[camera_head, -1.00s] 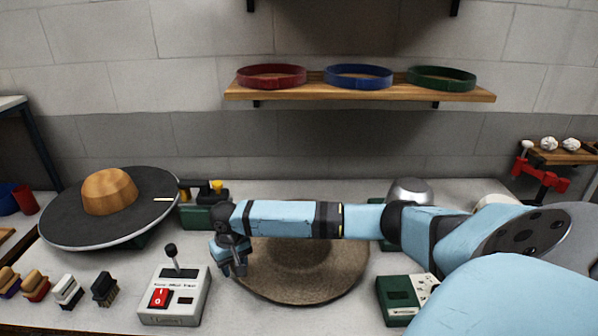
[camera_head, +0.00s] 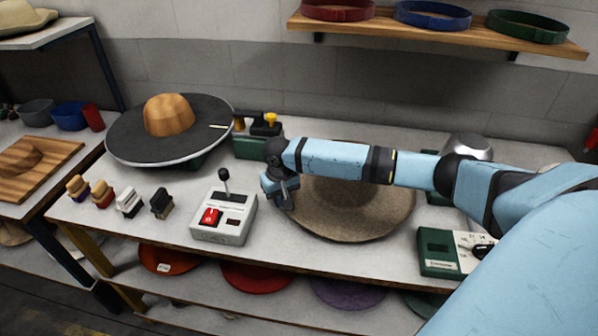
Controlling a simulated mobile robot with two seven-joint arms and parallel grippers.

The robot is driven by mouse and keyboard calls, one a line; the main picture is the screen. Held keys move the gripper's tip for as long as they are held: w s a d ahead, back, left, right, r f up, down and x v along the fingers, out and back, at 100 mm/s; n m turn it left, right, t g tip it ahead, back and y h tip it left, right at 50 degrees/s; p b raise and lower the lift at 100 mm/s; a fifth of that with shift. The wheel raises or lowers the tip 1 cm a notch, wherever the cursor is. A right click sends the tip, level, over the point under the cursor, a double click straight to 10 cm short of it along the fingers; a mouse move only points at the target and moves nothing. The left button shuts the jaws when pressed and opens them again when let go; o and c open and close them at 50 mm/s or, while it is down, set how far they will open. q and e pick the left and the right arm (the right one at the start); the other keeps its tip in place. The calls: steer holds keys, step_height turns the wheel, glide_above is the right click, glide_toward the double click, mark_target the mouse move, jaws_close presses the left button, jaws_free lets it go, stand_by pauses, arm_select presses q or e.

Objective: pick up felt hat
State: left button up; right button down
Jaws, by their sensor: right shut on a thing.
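The felt hat (camera_head: 352,222) is brown-grey with a wide brim and lies on the workbench right of centre. My right arm crosses in front of it and hides much of its crown and far brim. My right gripper (camera_head: 284,201) is at the left edge of the brim, pointing down, shut on the brim. The hat looks level and close to the bench top; I cannot tell whether it is clear of it. My left gripper is not in view.
A control box (camera_head: 224,218) with a lever and red switch stands just left of the hat. A round dark plate with a wooden block (camera_head: 168,115) is behind it. Several brushes (camera_head: 128,202) line the front left. A green box (camera_head: 440,253) is right. Coloured bands (camera_head: 432,15) sit on a shelf.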

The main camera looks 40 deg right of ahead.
step_height(320, 180, up, 20)
steer(key=p, duration=1.3)
steer(key=shift+f+p, duration=0.15)
steer(key=shift+p, duration=0.2)
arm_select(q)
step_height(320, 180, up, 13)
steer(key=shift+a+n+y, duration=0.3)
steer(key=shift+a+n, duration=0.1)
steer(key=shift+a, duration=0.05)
arm_select(e)
steer(key=c, duration=1.9)
jaws_free()
jaws_close()
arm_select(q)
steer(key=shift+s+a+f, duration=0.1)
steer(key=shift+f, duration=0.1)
